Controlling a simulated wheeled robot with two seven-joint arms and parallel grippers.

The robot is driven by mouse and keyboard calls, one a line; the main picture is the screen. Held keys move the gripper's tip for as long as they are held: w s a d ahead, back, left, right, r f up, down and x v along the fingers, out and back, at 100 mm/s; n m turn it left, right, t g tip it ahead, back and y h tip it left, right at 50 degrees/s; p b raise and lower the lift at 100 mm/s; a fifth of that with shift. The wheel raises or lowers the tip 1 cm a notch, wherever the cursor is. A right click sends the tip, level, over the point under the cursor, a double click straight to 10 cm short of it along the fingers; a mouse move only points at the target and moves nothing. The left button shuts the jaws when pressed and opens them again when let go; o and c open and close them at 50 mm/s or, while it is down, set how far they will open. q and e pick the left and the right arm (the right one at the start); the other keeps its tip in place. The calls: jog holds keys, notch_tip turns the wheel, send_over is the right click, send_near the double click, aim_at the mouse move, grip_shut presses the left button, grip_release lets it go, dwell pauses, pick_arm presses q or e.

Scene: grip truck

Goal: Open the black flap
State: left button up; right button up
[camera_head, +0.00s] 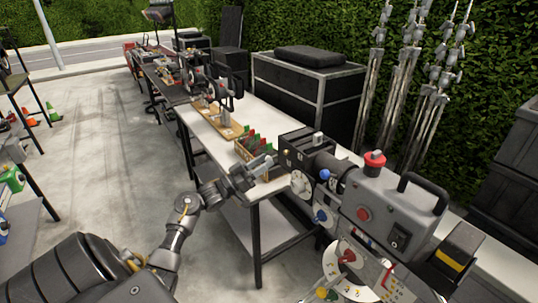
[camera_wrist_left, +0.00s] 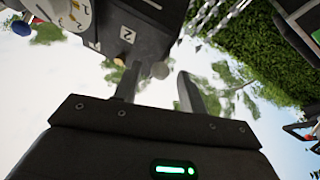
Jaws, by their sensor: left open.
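A grey device (camera_head: 375,200) with dials, a red mushroom button and a black handle stands at the right of the table. A black box-like part (camera_head: 303,148) with a pale knob on top forms its left end. It also shows in the left wrist view (camera_wrist_left: 140,35). I cannot tell for sure which black part is the flap. My left gripper (camera_head: 263,167) is open and empty, in front of the black part. My right gripper does not show.
The white table (camera_head: 240,115) carries a wooden tray (camera_head: 250,155) with green and red items just behind my left gripper. A wooden board (camera_head: 215,118) with black parts lies farther back. Black cases (camera_head: 310,85) and metal stands (camera_head: 425,100) line the hedge. Open floor lies left.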

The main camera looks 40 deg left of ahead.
pick_arm(q)
jog(key=shift+p+x, duration=0.3)
jog(key=shift+x, duration=1.05)
jog(key=shift+c, duration=0.2)
grip_shut()
